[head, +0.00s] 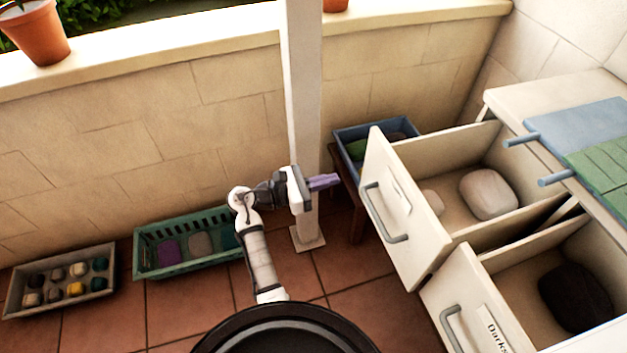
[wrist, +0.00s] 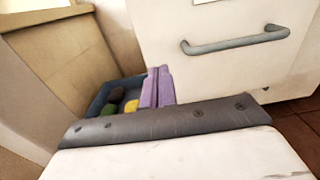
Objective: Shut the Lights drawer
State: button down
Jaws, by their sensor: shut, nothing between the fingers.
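Two cream drawers stand open at the right in the head view. The farther one (head: 392,238) holds pale, light-coloured bundles (head: 488,194); its label is too small to read, but it appears to be the Lights drawer. Its front has a grey bar handle (head: 384,212), which also shows in the wrist view (wrist: 236,40). The nearer drawer (head: 455,300) has a label reading "Darks" and holds a dark bundle (head: 575,298). My gripper (head: 334,181), with purple fingers, is shut and empty. It is left of the farther drawer's front, apart from it.
A blue crate (head: 346,133) with green and yellow things sits on a low brown stand behind the farther drawer. A white post (head: 305,130) stands behind my gripper. A green basket (head: 190,270) and a grey tray (head: 60,283) lie on the floor by the wall.

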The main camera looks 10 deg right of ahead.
aim_at(370, 169)
jog(key=d, duration=0.5)
jog(key=d+p, duration=0.1)
jog(key=d, duration=0.2)
jog(key=shift+w+d, duration=0.1)
jog(key=shift+w, duration=0.25)
jog(key=shift+d, duration=0.1)
jog(key=shift+d+r, duration=0.1)
jog(key=shift+d, duration=0.15)
jog(key=w+d+b, duration=0.1)
jog(key=w+d, duration=0.1)
jog(key=d, duration=2.9)
jog(key=shift+w+d+b, duration=0.25)
jog(key=shift+w+b, duration=0.05)
jog(key=shift+b, duration=0.1)
jog(key=shift+r, duration=0.3)
